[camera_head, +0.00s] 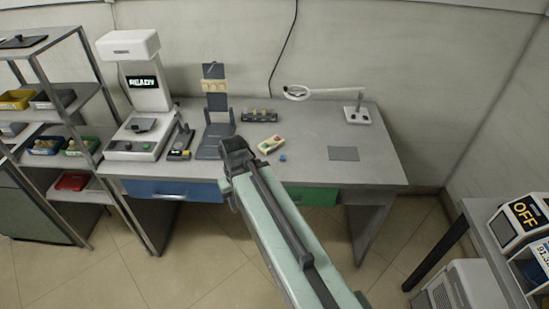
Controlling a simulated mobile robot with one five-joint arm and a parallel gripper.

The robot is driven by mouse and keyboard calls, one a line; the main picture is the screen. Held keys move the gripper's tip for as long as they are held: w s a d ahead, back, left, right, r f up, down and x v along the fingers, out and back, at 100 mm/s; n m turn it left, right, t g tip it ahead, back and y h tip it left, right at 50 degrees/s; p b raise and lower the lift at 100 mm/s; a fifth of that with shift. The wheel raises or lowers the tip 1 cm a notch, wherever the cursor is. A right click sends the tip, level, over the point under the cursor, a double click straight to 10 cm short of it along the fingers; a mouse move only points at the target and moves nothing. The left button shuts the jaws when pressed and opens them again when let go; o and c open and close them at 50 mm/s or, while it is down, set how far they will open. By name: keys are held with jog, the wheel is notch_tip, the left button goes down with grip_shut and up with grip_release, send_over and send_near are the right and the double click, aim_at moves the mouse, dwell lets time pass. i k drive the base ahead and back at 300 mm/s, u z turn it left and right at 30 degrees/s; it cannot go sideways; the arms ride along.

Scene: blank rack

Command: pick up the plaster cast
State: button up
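No object stands out clearly as the plaster cast. Cream-coloured pieces (213,86) sit on an upright dark stand (217,125) on the desk, and small pale lumps show in the trays on the left shelves; these are too small to identify. My pale green arm reaches up from the bottom of the picture, and its dark end, my gripper (236,147), is over the desk's front edge, just right of and in front of the stand's base. Its fingers cannot be made out, so whether it is open or holds anything cannot be told.
Shelves (88,99) stand left; another table (483,212) stands right.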

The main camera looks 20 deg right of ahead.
aim_at(273, 145)
jog(key=k, duration=0.75)
jog(key=z, duration=0.35)
jog(key=i, duration=1.05)
jog(key=u, duration=3.15)
jog(key=k, duration=0.6)
jog(key=z, duration=0.75)
